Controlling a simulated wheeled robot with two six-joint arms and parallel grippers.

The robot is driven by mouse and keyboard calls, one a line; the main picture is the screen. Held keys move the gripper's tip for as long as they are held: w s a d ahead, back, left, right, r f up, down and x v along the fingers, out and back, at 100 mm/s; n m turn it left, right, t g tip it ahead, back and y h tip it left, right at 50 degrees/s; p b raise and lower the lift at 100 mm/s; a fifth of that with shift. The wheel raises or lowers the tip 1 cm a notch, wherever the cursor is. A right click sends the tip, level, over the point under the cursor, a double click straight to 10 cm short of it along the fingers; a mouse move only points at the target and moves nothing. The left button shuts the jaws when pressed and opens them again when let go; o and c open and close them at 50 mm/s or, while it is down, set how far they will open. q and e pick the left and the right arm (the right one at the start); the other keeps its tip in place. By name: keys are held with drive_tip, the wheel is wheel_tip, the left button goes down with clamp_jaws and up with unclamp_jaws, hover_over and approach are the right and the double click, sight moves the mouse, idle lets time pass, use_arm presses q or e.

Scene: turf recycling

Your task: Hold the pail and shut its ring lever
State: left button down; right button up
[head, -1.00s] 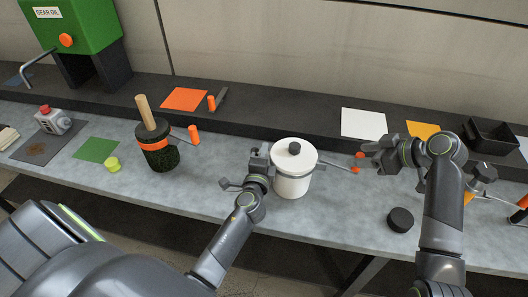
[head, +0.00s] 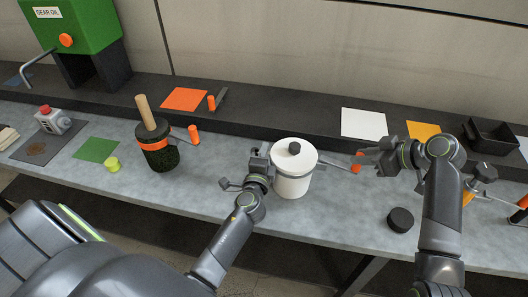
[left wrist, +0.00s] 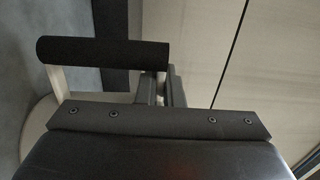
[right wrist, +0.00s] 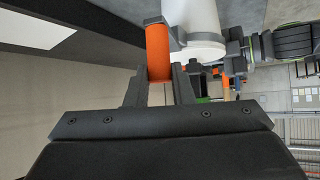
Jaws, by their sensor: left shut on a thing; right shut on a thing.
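The white pail (head: 291,186) stands upright on the grey bench with its lid on and a black knob on top. Its grey ring lever (head: 333,164) sticks out to the right and ends in an orange grip (head: 356,168). My left gripper (head: 260,160) is at the pail's left side, shut on its handle; the left wrist view shows the black handle bar (left wrist: 100,52) on pale arms. My right gripper (head: 364,162) is shut on the orange grip, which stands between its fingers in the right wrist view (right wrist: 158,52). The ring's far side is hidden.
A dark pot (head: 158,155) with a wooden stick and its own orange-tipped lever stands to the left. A black tray (head: 492,137) and white sheet (head: 363,123) lie behind on the raised ledge.

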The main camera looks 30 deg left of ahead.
drive_tip(key=shift+s+a+m+t, duration=0.15)
drive_tip(key=shift+s+m+t, duration=0.25)
drive_tip(key=shift+s, duration=0.3)
drive_tip(key=shift+s+a+m+t, duration=0.1)
drive_tip(key=shift+s+m+t, duration=0.1)
drive_tip(key=shift+s+m, duration=0.4)
drive_tip(key=shift+s, duration=0.1)
